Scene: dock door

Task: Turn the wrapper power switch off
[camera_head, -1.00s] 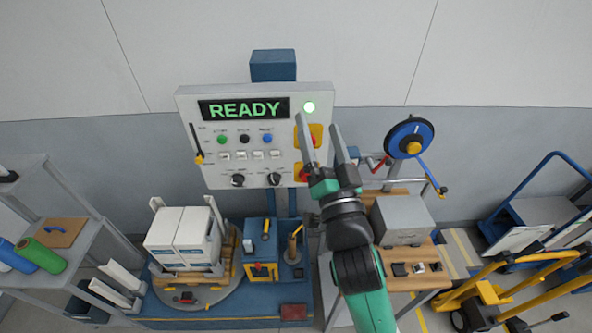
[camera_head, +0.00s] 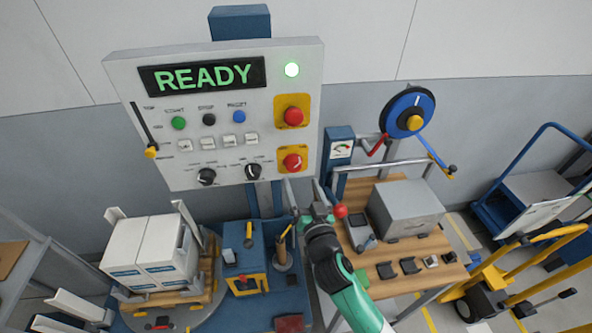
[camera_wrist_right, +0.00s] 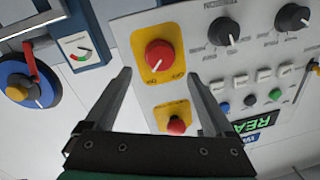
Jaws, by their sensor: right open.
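My right gripper (camera_head: 303,188) is open and empty, just below the switch in the head view. In the wrist view its fingers flank the switch's plate without gripping it. My left gripper is not shown.
Two black knobs (camera_head: 205,177) and (camera_head: 253,171) and several push buttons share the panel. A blue post with a gauge (camera_head: 340,149) stands to its right, near a blue handwheel (camera_head: 407,112). A wooden bench (camera_head: 405,250) and wrapped boxes (camera_head: 150,250) lie below.

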